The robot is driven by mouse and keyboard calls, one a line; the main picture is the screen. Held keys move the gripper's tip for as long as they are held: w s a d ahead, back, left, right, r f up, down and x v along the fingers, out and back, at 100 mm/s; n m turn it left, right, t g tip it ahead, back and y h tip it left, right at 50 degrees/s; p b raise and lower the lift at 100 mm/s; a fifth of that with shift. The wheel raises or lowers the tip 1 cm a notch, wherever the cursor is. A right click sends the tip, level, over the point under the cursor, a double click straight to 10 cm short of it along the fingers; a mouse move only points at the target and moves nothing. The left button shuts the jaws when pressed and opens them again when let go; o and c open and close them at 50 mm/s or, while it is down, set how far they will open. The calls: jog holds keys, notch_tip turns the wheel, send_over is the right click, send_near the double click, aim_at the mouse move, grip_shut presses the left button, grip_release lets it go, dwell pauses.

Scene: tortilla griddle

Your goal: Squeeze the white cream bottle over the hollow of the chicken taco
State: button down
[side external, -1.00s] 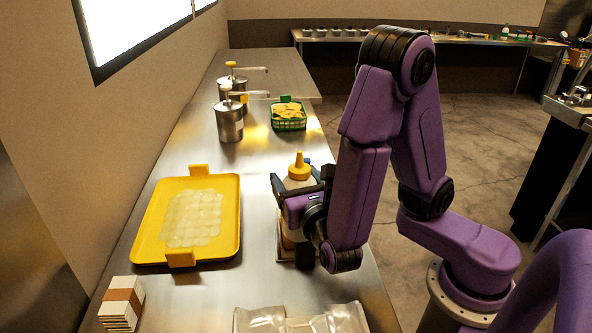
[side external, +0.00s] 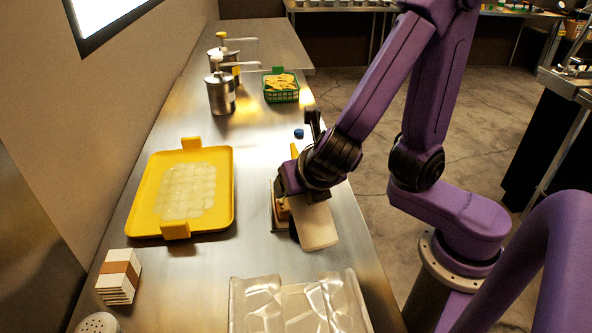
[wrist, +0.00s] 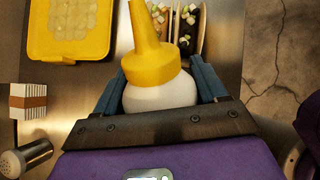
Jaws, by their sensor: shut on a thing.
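My gripper (side external: 296,172) is shut on the white cream bottle (side external: 316,226), which has a yellow cone nozzle. The bottle is tilted, its base toward the side camera and its nozzle pointing away. In the wrist view the white body (wrist: 160,94) sits between the fingers, with the yellow nozzle (wrist: 150,50) ahead of it. Two filled tacos, one at the right (wrist: 190,25), lie in a holder past the nozzle; the bottle hides part of them. In the side view the holder (side external: 275,210) is mostly hidden behind my gripper. I cannot tell which filling is chicken, nor see cream flowing.
A yellow tray (side external: 222,215) of pale rounds lies left. A green basket of chips (side external: 281,95) and metal pump pots (side external: 221,96) stand farther back. A clear-lidded tray (side external: 300,310), a napkin stack (side external: 119,276) and a shaker (side external: 97,323) are at the front. Bare counter lies between.

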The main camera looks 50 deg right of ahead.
jog(key=shift+s+a+f+g+y, duration=0.35)
jog(key=shift+s+g+y, duration=0.25)
jog(key=shift+g, duration=0.3)
jog(key=f+g+y, duration=0.2)
jog(key=g, duration=0.1)
jog(key=s+f+g, duration=0.1)
jog(key=f, duration=0.1)
jog(key=shift+a+g+y, duration=0.3)
jog(key=shift+a+y, duration=0.1)
jog(key=c, duration=0.6)
grip_release()
jog(key=shift+s+f, duration=0.15)
grip_shut()
